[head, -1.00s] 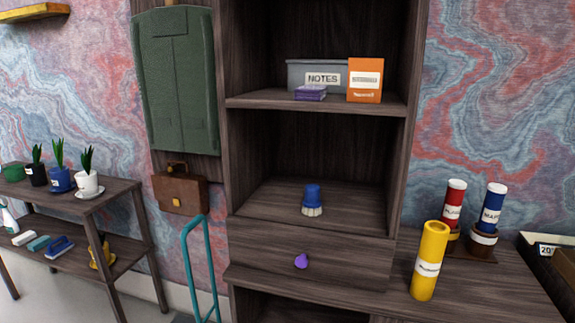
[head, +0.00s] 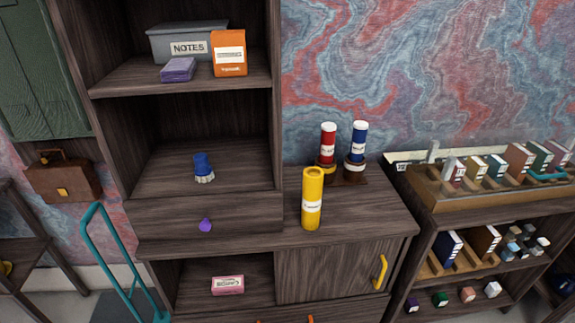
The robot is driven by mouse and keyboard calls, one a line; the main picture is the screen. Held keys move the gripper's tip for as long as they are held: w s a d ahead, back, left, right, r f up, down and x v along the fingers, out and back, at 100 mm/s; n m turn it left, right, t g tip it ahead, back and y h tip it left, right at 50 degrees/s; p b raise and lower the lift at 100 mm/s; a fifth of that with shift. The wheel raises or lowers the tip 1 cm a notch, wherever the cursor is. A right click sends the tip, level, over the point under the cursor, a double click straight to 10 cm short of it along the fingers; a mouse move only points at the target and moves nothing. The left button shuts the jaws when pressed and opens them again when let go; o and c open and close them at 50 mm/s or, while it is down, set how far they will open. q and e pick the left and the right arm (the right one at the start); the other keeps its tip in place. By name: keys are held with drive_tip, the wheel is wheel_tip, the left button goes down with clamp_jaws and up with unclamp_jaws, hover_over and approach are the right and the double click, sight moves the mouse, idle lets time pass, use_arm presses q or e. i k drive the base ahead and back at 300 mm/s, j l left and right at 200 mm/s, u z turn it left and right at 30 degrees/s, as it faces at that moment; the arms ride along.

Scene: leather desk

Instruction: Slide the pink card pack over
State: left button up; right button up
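A pink card pack (head: 228,285) with a pale label lies on the low open shelf of the wooden cabinet, left of a closed cabinet door (head: 335,272) with a yellow handle. Neither of my grippers shows in the head view.
A purple-knobbed drawer (head: 240,219) is above the pink pack's shelf. A yellow tube (head: 312,200) stands on the cabinet top, with red (head: 327,143) and blue (head: 357,141) tubes behind. A teal handle frame (head: 122,262) stands at lower left. A book rack (head: 440,196) is at right.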

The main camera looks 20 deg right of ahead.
sight(232, 285)
drive_tip(key=z, duration=1.15)
drive_tip(key=u, duration=1.05)
drive_tip(key=i+j+u, duration=0.1)
drive_tip(key=j, duration=2)
